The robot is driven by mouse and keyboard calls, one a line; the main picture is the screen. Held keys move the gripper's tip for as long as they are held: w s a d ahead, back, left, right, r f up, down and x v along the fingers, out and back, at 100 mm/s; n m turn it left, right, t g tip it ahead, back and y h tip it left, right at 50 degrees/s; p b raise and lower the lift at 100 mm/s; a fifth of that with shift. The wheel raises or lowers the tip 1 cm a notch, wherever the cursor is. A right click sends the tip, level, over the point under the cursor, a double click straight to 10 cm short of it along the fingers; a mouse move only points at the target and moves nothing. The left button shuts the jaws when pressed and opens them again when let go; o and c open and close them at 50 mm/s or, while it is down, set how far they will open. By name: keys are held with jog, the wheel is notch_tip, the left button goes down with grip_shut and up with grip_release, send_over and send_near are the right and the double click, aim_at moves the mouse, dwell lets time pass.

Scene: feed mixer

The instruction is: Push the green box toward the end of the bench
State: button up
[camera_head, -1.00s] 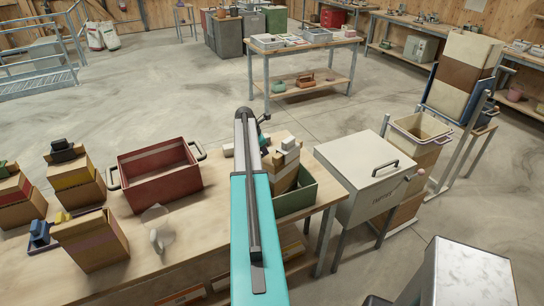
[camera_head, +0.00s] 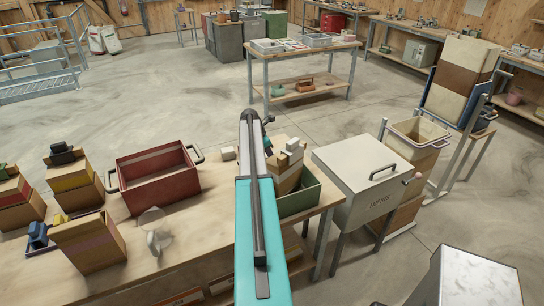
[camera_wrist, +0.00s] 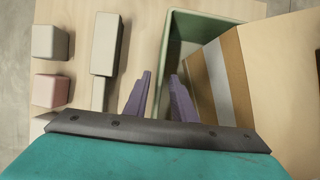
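The green box (camera_head: 312,195) stands on the wooden bench (camera_head: 190,235) near its right end, partly hidden behind my teal arm. Tan and white blocks stand inside it. In the wrist view the green box (camera_wrist: 205,18) opens to the right, with a tan block with a white band (camera_wrist: 228,75) inside. My gripper (camera_wrist: 160,75) shows two purple fingers spread apart, near the box's left wall. That wall's edge runs down toward the gap between them; I cannot tell whether they touch it. In the head view the fingers are hidden.
A white lidded bin (camera_head: 362,170) stands just beyond the bench's right end. A red crate (camera_head: 158,180), a clear glass item (camera_head: 153,228) and several cardboard boxes (camera_head: 90,240) fill the bench's left part. Small pale blocks (camera_wrist: 50,43) lie left of my gripper.

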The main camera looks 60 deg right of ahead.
jog(key=shift+r, duration=0.1)
dwell(0.3)
jog(key=shift+b+v, duration=0.5)
jog(key=shift+v, duration=0.3)
jog(key=b+v, duration=0.4)
jog(key=v, duration=0.8)
jog(key=shift+w, duration=0.1)
